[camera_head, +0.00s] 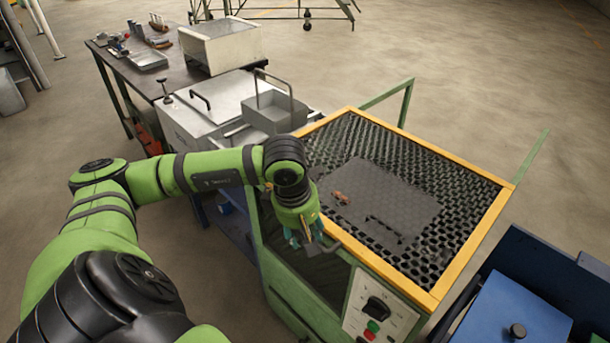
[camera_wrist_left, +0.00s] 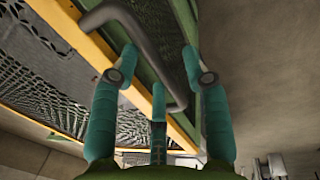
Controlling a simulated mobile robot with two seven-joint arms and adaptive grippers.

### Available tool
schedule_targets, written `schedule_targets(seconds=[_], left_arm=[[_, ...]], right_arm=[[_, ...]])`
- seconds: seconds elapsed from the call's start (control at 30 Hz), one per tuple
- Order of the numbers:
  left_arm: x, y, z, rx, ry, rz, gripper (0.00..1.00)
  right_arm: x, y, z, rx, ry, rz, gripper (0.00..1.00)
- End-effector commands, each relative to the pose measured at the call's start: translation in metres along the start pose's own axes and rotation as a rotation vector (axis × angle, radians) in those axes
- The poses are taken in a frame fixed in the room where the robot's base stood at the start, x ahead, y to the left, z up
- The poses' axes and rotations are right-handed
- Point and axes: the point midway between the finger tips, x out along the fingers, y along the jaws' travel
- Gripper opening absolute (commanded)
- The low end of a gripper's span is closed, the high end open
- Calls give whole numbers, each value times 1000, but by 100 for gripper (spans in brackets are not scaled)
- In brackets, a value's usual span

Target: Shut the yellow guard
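The yellow guard (camera_head: 445,152) is a yellow frame filled with dark mesh, on top of a green machine. It spans the machine's top in the head view, and its yellow edge and mesh show at the left of the wrist view (camera_wrist_left: 85,40). A grey bent handle (camera_wrist_left: 150,50) runs along the green and yellow edge; part of it shows in the head view (camera_head: 325,245). My left gripper (camera_head: 308,238) is at the machine's near left edge, by this handle. Its teal fingers are spread on both sides of the handle, apparently not closed on it. My right gripper is out of view.
A control panel (camera_head: 375,310) with a black knob and buttons faces front. Green posts (camera_head: 405,102) rise behind the guard. A grey box (camera_head: 268,108) and a workbench (camera_head: 125,72) stand at the left. A blue bin (camera_head: 520,310) stands at the right.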

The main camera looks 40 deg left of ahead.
Motion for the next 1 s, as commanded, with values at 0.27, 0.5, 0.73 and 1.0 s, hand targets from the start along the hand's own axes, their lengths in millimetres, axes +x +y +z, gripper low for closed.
schedule_targets(seconds=[0.27, 0.5, 0.73, 1.0], left_arm=[[-8, 1, 0, 0, 1, 4, 46], [-53, 2, -1, 1, 2, 9, 46], [-98, 2, 0, 1, 0, 5, 46], [-120, 0, 0, 0, -1, 0, 46]], right_arm=[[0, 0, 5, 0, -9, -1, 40], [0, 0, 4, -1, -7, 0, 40], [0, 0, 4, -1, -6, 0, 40], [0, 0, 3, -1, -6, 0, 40]])
